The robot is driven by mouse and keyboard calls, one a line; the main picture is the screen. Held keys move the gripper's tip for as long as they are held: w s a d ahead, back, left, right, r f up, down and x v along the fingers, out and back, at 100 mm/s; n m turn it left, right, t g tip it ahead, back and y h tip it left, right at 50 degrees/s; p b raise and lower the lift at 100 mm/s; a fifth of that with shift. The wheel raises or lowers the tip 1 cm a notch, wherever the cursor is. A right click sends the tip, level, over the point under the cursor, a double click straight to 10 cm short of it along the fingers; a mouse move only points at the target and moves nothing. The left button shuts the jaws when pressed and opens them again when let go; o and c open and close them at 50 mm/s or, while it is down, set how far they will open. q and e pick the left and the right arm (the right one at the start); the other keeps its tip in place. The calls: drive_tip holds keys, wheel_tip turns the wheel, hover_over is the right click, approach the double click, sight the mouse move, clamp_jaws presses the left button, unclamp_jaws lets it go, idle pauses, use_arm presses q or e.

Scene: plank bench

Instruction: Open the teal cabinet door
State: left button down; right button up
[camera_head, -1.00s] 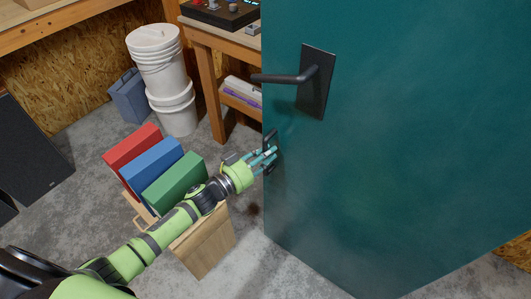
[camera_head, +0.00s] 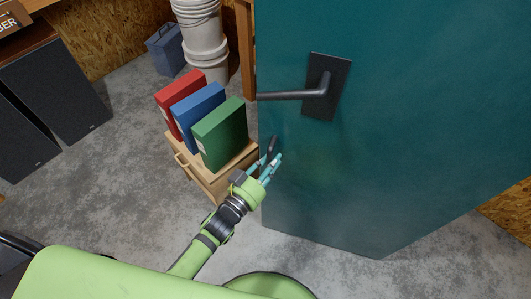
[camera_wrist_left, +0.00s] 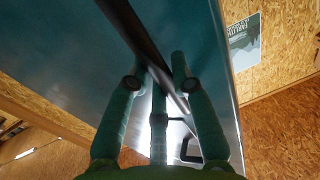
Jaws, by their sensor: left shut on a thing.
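The teal cabinet door (camera_head: 410,120) fills the right of the head view and stands upright. A black lever handle on a plate (camera_head: 327,85) is on its upper left. A smaller dark handle (camera_head: 272,146) shows near the door's left edge, below the lever. My left gripper (camera_head: 272,166) is at this small handle, its teal fingers shut on it. In the left wrist view the dark bar of the handle (camera_wrist_left: 138,38) runs between the fingers, with the door surface (camera_wrist_left: 60,60) beside it. My right gripper is not in view.
Red, blue and green binders (camera_head: 222,135) stand on a small wooden cabinet (camera_head: 205,178) left of the door. White buckets (camera_head: 205,55) and a blue box (camera_head: 165,50) stand behind. Black speakers (camera_head: 60,90) are at the left. Grey floor (camera_head: 110,200) between is clear.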

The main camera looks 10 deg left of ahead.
use_arm(q)
drive_tip(key=shift+w, duration=0.3)
drive_tip(key=c, duration=1)
unclamp_jaws()
drive_tip(key=shift+c, duration=0.2)
drive_tip(key=shift+s, duration=0.1)
drive_tip(key=shift+s+a, duration=0.1)
drive_tip(key=shift+s, duration=0.2)
drive_tip(key=v, duration=1.1)
drive_tip(key=shift+s+a+r, duration=0.1)
